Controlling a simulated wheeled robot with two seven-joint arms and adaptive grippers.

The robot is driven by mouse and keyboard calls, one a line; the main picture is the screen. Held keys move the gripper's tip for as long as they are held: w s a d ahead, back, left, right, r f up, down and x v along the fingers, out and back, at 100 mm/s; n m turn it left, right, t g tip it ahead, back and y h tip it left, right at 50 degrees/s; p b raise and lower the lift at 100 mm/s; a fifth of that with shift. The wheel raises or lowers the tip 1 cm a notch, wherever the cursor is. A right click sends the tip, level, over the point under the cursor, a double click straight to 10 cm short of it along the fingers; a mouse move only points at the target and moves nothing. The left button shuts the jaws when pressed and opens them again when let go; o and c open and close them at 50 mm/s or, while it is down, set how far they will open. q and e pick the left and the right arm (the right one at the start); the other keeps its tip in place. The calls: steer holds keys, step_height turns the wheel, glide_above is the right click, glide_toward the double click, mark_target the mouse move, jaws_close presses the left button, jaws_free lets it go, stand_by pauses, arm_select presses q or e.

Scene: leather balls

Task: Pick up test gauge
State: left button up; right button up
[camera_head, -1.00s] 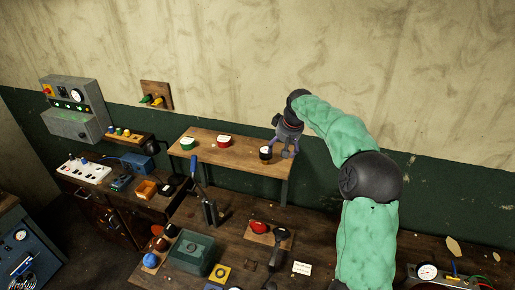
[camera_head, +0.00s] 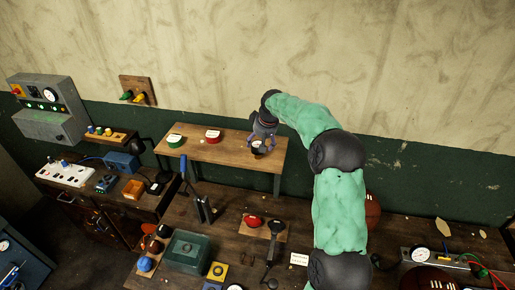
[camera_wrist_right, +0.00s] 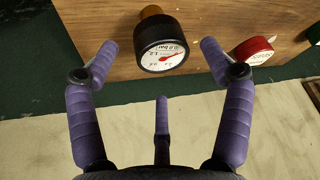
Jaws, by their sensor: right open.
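A round black gauge (camera_wrist_right: 160,45) with a white dial and a red mark stands on a small brown base in the right wrist view. In the head view this gauge (camera_head: 257,149) is near the right end of the raised wooden shelf (camera_head: 228,154), partly covered by my right gripper (camera_head: 262,143). The right gripper (camera_wrist_right: 159,50) is open, with purple fingers on either side of the gauge and a third finger below it in the picture. I see gaps between the fingers and the gauge. My left gripper is not in view.
A red-rimmed gauge (camera_head: 212,136) and a green-rimmed one (camera_head: 174,140) share the shelf. The wall is close behind the shelf.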

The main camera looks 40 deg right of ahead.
mark_target(258, 145)
steer(key=shift+p+x, duration=0.7)
steer(key=shift+x, duration=1.55)
steer(key=shift+s+a+r, duration=0.1)
steer(key=shift+a, duration=0.1)
steer(key=c, duration=1.1)
steer(key=shift+o, duration=0.2)
